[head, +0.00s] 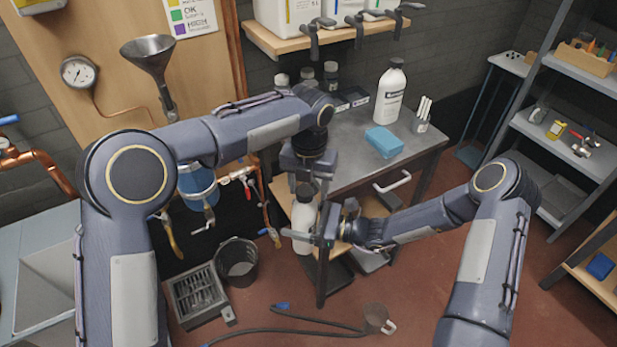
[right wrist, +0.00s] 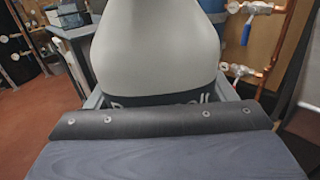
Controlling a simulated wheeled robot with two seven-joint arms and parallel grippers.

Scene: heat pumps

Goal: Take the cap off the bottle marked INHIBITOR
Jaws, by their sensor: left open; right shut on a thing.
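A white bottle (head: 303,222) with a dark cap (head: 305,191) is held upright in front of the table. My right gripper (head: 312,238) is shut on its body from the right. In the right wrist view the pale bottle (right wrist: 155,50) fills the middle, with a dark label band mostly hidden behind my gripper; its lettering is not readable. My left gripper (head: 306,172) is open just above the cap; I cannot tell whether its fingers touch the cap. Another white bottle (head: 390,92) with a black cap stands on the table; its label is too small to read.
The grey table (head: 355,150) also holds a blue block (head: 384,141), a cup of white sticks (head: 421,122) and several dark-capped bottles at the back. A black bucket (head: 237,262), a floor drain (head: 195,294) and a hose (head: 300,331) lie below. Shelves stand at right.

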